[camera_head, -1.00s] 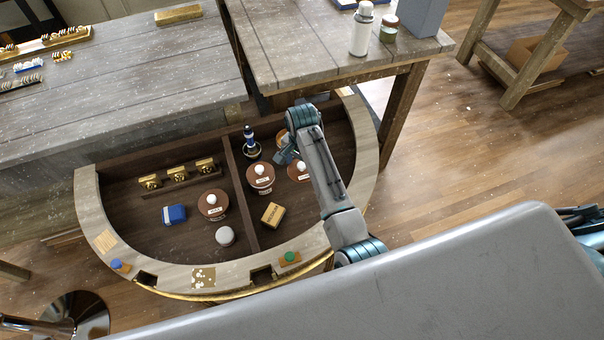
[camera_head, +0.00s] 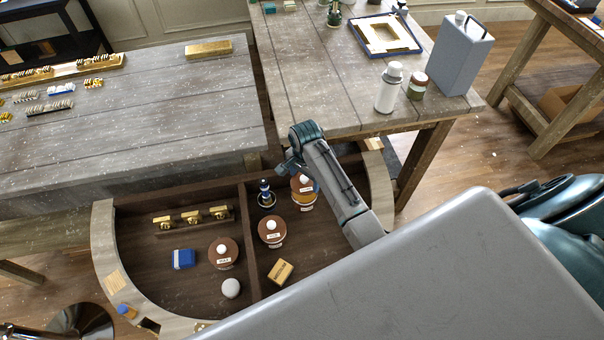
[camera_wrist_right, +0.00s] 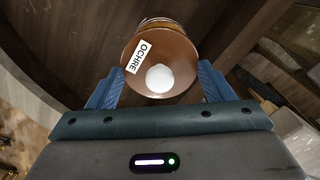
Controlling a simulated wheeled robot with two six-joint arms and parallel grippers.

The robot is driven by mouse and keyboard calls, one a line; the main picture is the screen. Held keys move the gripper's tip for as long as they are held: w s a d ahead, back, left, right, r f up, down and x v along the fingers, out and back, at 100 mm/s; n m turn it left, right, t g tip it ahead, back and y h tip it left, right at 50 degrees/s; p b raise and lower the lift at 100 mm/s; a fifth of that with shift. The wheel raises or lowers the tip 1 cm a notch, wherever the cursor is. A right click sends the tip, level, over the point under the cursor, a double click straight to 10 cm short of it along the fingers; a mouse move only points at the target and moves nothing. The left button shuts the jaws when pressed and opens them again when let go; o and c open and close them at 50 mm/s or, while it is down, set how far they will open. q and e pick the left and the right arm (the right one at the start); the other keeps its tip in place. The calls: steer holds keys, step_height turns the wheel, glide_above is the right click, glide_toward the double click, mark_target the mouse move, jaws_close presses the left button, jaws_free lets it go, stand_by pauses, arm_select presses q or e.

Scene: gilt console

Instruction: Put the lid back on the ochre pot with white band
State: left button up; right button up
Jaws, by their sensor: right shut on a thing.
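The ochre pot with white band (camera_head: 305,204) stands in the right compartment of the half-round console, near its back. Its brown lid (camera_head: 303,183) shows over the pot's mouth, with a white knob. In the right wrist view the lid (camera_wrist_right: 140,82) bears the label OCHRE, and a little of the pot's side (camera_wrist_right: 160,22) shows behind it. My right gripper (camera_wrist_right: 160,88) is shut on the lid, with a blue finger at each side. In the head view the right gripper (camera_head: 288,165) is partly hidden by its own arm. I cannot tell whether the lid touches the rim. My left gripper is not in view.
Two other brown-lidded pots (camera_head: 272,230) (camera_head: 223,253), a dark blue bottle (camera_head: 266,195), a yellow box (camera_head: 280,271), a blue box (camera_head: 182,259) and a white ball-like item (camera_head: 231,288) stand nearby. A wooden divider (camera_head: 248,225) runs beside them. The wooden table (camera_head: 320,85) rises behind.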

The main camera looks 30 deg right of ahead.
mark_target(305, 185)
step_height(305, 185, down, 3)
steer(key=shift+w+d+r, duration=0.1)
steer(key=shift+f+b, duration=0.5)
steer(key=shift+f, duration=0.6)
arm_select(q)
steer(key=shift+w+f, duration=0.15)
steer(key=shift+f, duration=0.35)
arm_select(e)
steer(key=shift+f, duration=0.1)
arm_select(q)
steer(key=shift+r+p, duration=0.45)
arm_select(e)
steer(key=shift+f, duration=0.15)
stand_by(0.9)
steer(key=o, duration=1)
steer(key=shift+o, duration=0.2)
